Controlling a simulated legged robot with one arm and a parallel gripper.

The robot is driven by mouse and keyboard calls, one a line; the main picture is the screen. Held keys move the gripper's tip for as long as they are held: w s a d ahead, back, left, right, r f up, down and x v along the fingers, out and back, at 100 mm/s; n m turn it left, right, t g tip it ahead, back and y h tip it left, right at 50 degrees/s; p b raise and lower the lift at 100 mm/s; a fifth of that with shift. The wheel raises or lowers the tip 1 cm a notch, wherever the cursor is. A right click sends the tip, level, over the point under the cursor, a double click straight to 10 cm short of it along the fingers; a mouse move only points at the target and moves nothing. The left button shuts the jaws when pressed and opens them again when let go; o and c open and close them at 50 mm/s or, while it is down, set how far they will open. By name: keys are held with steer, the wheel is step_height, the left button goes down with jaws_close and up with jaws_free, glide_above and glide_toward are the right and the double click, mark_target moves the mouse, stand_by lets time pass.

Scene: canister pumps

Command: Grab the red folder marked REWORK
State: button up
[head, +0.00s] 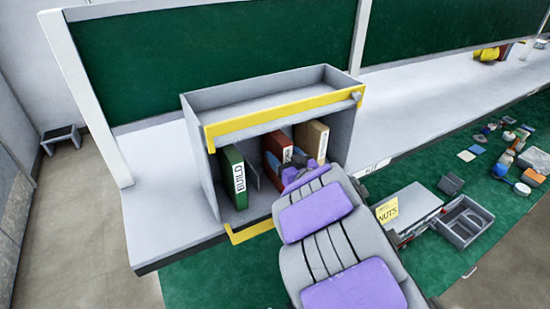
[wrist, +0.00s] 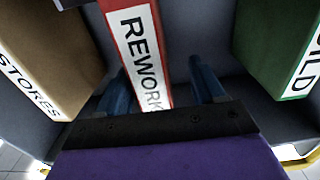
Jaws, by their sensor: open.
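The red folder (wrist: 134,43) stands in the middle of the wrist view, its white spine label reading REWORK. In the head view the red folder (head: 279,143) stands in the grey shelf box, partly hidden by my arm. My gripper (wrist: 160,78) is open, with one blue finger on each side of the red folder's spine. The left finger looks close to the folder; a wider gap shows at the right finger. I cannot tell whether either touches. In the head view my gripper (head: 291,164) reaches into the box opening.
A tan folder marked STORES (wrist: 50,50) and a green folder marked BUILD (wrist: 277,48) flank it. The grey box (head: 200,150) has yellow edge strips (head: 285,115). A bin marked NUTS (head: 387,211) and loose items lie right. The bench (head: 165,190) left of the box is clear.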

steer(key=w, duration=0.2)
steer(key=w+a+p, duration=0.1)
steer(key=shift+w+a+f, duration=0.1)
steer(key=shift+w, duration=0.25)
steer(key=shift+w+a, duration=0.25)
steer(key=shift+w, duration=0.05)
steer(key=shift+s, duration=0.1)
steer(key=shift+a, duration=0.15)
steer(key=c, duration=0.3)
jaws_close()
